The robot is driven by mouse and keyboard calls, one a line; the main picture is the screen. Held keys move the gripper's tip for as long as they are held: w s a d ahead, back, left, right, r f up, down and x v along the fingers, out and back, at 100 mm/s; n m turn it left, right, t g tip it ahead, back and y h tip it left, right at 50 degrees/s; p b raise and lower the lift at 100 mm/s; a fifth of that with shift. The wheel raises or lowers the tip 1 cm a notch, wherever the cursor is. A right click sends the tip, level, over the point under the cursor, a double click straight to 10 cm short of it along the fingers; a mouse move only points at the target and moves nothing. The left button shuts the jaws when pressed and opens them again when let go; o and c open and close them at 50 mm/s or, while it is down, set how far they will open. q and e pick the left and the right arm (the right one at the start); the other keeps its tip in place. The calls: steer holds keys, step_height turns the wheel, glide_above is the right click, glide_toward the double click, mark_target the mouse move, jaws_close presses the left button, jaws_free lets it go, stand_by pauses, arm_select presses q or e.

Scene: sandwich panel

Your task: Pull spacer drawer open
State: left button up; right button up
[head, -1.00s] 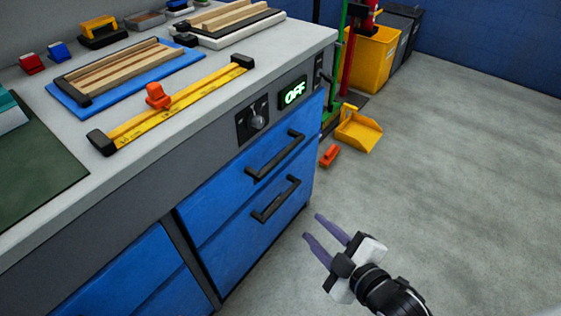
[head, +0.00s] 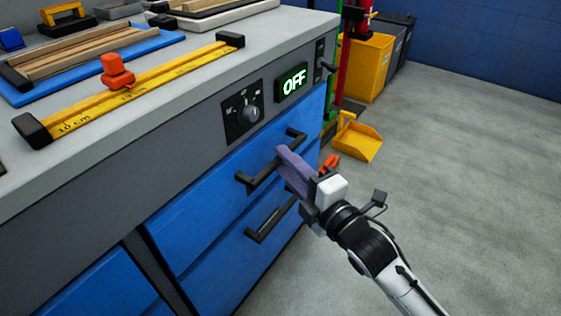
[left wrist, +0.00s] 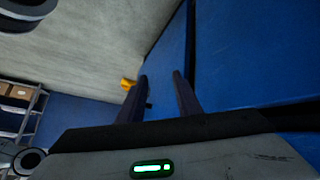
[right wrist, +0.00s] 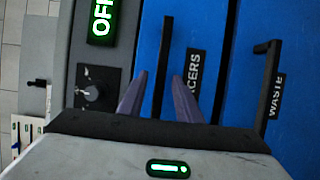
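The spacer drawer (head: 200,195) is the upper blue drawer under the grey bench and looks shut. Its black bar handle (head: 257,179) is partly covered by my right gripper (head: 283,154) in the head view. In the right wrist view, the label ending in "ACERS" (right wrist: 194,80) is partly hidden by a finger. There the handle (right wrist: 164,50) runs between the two open fingers of my right gripper (right wrist: 161,75); contact cannot be told. My left gripper (left wrist: 161,76) is open and empty in its wrist view, near blue panels, and is outside the head view.
The waste drawer handle (head: 271,219) lies just below. A knob (head: 246,112) and a lit OFF display (head: 291,82) are above. A yellow dustpan (head: 357,140) lies on the floor beyond. The floor at right is clear.

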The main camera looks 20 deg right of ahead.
steer(key=shift+x, duration=1.35)
jaws_close()
steer(key=shift+s, duration=0.15)
